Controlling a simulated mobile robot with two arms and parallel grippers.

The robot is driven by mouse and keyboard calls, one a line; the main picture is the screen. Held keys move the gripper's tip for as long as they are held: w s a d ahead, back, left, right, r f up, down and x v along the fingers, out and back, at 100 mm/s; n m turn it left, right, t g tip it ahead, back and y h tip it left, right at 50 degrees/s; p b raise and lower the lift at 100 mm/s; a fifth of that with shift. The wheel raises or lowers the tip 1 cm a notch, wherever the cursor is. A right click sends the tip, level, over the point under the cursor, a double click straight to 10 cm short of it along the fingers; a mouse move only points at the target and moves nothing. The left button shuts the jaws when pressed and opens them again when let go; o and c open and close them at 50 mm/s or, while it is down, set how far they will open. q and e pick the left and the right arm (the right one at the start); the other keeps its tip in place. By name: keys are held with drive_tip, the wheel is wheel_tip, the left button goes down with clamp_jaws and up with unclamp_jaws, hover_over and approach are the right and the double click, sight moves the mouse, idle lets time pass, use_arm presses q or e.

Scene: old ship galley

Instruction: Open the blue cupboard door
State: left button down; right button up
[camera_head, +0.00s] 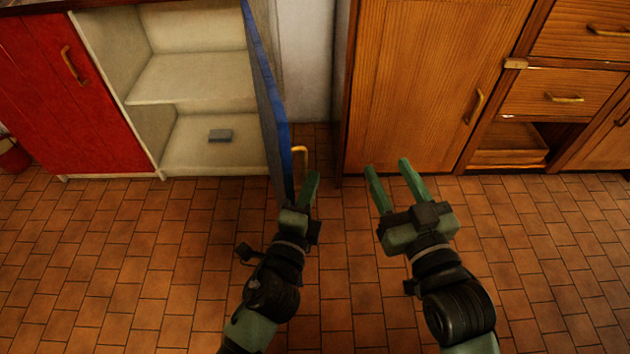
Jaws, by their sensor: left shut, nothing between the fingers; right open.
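The blue cupboard door (268,95) stands swung out from the white cupboard, seen nearly edge-on. Its brass handle (301,153) sticks out on the right side of the door near the front edge. The white cupboard (190,78) is open to view, with a shelf and a small grey block (220,136) on its floor. My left gripper (313,176) is shut and empty, close to the door's front edge and just below the handle in the picture; I cannot tell whether it touches the door. My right gripper (387,165) is open and empty, in front of the wooden cupboard.
A red door (62,85) with a brass handle is at the left. A tall wooden door (425,80) and drawers (562,92) stand at the right; one lower drawer (510,143) looks partly open. A red bucket (12,155) sits at far left. The tiled floor (130,260) is clear.

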use_arm(q)
drive_tip(key=s+a+m+g+h+p, duration=0.1)
drive_tip(key=a+h, duration=0.4)
drive_tip(key=a, duration=1)
drive_tip(key=s+m+g, duration=0.1)
drive_tip(key=m, duration=0.1)
drive_tip(key=shift+s+a+m+p, duration=0.15)
drive_tip(key=shift+s+m+p, duration=0.15)
drive_tip(key=shift+s+p, duration=0.1)
use_arm(e)
drive_tip(key=s+d+f+g+h, duration=0.1)
drive_tip(key=s+d+f+g, duration=0.1)
drive_tip(key=f+g, duration=0.3)
wheel_tip(320, 180, down, 4)
drive_tip(key=shift+s+r+h, duration=0.1)
drive_tip(key=shift+s+h, duration=0.2)
drive_tip(key=shift+s, duration=0.25)
use_arm(q)
drive_tip(key=shift+r, duration=0.1)
drive_tip(key=v, duration=0.7)
drive_tip(key=shift+s+a, duration=0.2)
drive_tip(key=shift+a, duration=0.1)
use_arm(e)
drive_tip(key=shift+s+d+f+g, duration=0.2)
drive_tip(key=shift+s+f+g, duration=0.2)
drive_tip(key=shift+f+g, duration=0.1)
drive_tip(key=shift+s+d+f+g, duration=0.2)
drive_tip(key=shift+s+f+g, duration=0.15)
drive_tip(key=shift+f+g, duration=0.1)
